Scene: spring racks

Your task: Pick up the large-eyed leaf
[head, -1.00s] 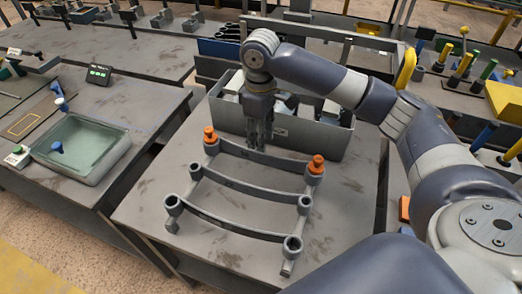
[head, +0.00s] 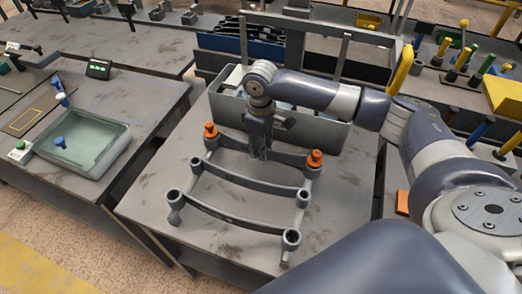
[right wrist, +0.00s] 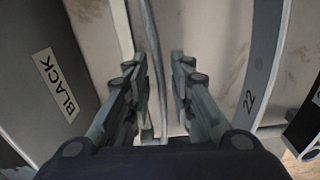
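Three curved grey leaves lie on a rack on the middle table. The far leaf (head: 288,159) has orange pieces (head: 315,158) at its ends. The middle leaf (head: 240,180) and the front leaf (head: 232,218) are in front of it. The front leaf ends in wide, open round eyes (head: 291,238). I cannot tell for certain which is the large-eyed one. My right gripper (head: 260,157) points down at the middle of the far leaf. In the right wrist view its fingers (right wrist: 160,62) are apart, with a thin strip (right wrist: 154,75) between them. My left gripper is not in view.
A greenish tray (head: 112,150) is on the left table. Coloured-handled tools (head: 463,60) stand at the right. The front tabletop is clear.

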